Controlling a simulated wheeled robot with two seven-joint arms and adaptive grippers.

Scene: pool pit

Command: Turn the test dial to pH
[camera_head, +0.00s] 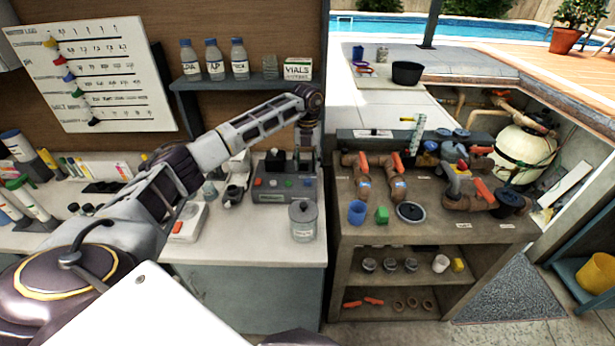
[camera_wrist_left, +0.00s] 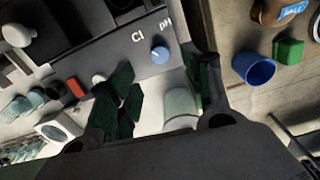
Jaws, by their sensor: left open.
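The test dial is a small round blue knob (camera_wrist_left: 160,53) on the sloped face of a grey test unit (camera_wrist_left: 118,68). The labels "Cl" and "pH" are printed beside it in the left wrist view. A pale mark shows on the knob, but which label it points at is too small to tell. In the head view the grey test unit (camera_head: 270,196) sits on the white counter. My left gripper (camera_head: 304,160) hangs over its right part. In the left wrist view my left gripper (camera_wrist_left: 163,88) is open, its dark fingers apart and empty, with the dial beyond them. My right gripper is not in view.
A lidded glass jar (camera_head: 303,222) stands just in front of the test unit. A shelf (camera_head: 250,82) with bottles and a vials box is above the counter. A blue cup (camera_head: 357,212) and green block (camera_head: 382,215) sit on the bench to the right.

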